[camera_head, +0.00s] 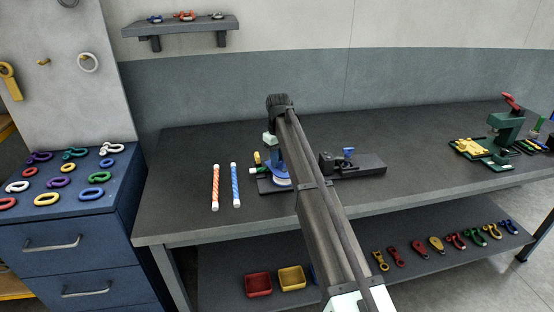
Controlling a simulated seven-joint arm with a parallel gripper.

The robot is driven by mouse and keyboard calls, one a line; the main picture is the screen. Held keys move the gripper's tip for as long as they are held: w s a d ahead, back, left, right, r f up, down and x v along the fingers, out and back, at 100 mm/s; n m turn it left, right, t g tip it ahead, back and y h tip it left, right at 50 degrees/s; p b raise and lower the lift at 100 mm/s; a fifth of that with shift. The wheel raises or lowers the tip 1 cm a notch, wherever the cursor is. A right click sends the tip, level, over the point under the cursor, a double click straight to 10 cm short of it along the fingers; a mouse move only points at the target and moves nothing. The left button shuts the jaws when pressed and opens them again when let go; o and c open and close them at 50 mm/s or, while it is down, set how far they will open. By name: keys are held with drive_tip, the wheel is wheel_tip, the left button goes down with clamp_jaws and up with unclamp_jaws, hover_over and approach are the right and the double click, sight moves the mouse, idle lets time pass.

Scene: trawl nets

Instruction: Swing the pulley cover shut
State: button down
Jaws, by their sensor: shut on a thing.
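A dark bench fixture (370,166) lies on the grey workbench, with a blue upright part (281,180) over a pale round disc at its left end. The blue part looks like the pulley cover, but my arm covers much of this end, so how far it stands open cannot be told. My arm reaches from the bottom edge over the bench. The pale end of my gripper (270,140) shows just left of the arm, directly above the blue part. The fingers are mostly hidden; the gripper is shut on what appears to be this blue cover.
An orange-striped rod (215,187) and a blue-striped rod (235,185) lie left of the fixture. A green press (505,133) stands at the right. A blue cabinet (60,235) carries several coloured rings and shackles. The back left of the bench is clear.

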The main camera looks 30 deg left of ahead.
drive_tip(key=shift+w+d+m, duration=0.2)
drive_tip(key=shift+w+m, duration=0.1)
drive_tip(key=shift+m, duration=0.85)
drive_tip(key=shift+w+d+m, duration=0.2)
drive_tip(key=shift+w+m, duration=0.1)
drive_tip(key=shift+m, duration=0.85)
drive_tip(key=c, duration=1)
unclamp_jaws()
drive_tip(key=shift+o, duration=0.2)
wheel_tip(320, 180, up, 14)
drive_tip(key=shift+w+f, duration=0.1)
drive_tip(key=shift+f, duration=0.05)
